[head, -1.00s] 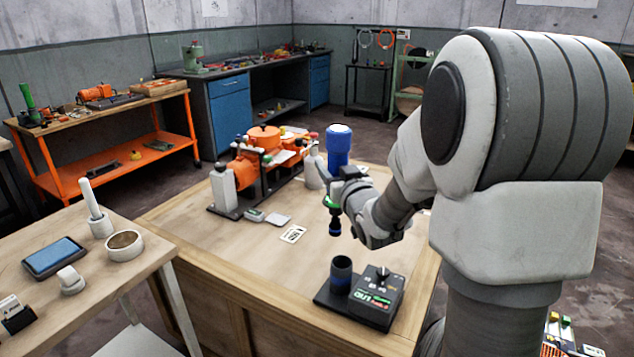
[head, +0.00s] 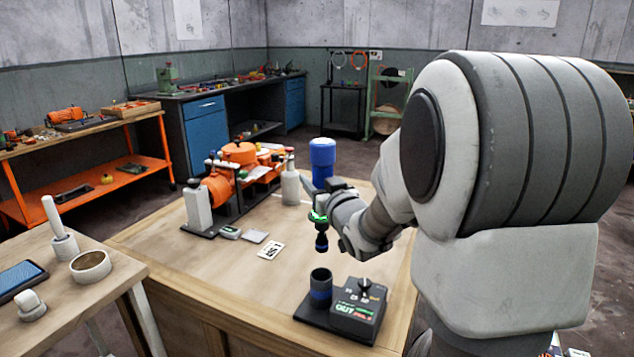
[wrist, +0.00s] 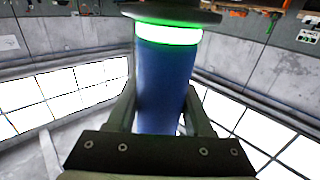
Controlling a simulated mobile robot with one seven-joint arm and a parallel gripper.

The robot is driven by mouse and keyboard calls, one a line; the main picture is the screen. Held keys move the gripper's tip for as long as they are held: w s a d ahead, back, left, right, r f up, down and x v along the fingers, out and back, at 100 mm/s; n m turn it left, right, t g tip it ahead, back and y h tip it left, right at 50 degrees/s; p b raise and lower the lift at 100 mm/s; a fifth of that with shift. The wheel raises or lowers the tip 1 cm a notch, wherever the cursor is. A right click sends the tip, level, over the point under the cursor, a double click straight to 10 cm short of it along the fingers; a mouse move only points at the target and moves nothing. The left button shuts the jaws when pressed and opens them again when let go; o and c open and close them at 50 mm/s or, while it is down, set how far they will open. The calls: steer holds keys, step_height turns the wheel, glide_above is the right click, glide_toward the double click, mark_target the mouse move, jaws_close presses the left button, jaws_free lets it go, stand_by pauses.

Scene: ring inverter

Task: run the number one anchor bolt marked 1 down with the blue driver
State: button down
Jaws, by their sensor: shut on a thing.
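My gripper (head: 322,198) is shut on the blue driver (head: 322,152). The driver is upright in the air above the table, with its blue body up, a lit green ring and a dark nose pointing down. In the wrist view the blue driver (wrist: 165,85) stands between both fingers, with the bright green ring at its end. An orange machine (head: 240,170) on a dark frame stands on the table (head: 190,262) behind and left of the driver. I cannot make out an anchor bolt or its number 1 mark at this size.
Below the driver, a dark cup-like holder (head: 320,286) stands beside a control box (head: 358,308) near the table's front edge. A white card (head: 271,250) lies on the table. A side table at left holds a ring (head: 91,265) and a tablet (head: 18,278). The middle tabletop is mostly clear.

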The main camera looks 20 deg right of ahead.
mark_target(317, 239)
steer(key=shift+f+b, duration=4.55)
steer(key=shift+f, duration=3.3)
steer(key=shift+c, duration=1.1)
jaws_free()
steer(key=shift+f, duration=0.25)
steer(key=shift+s, duration=0.15)
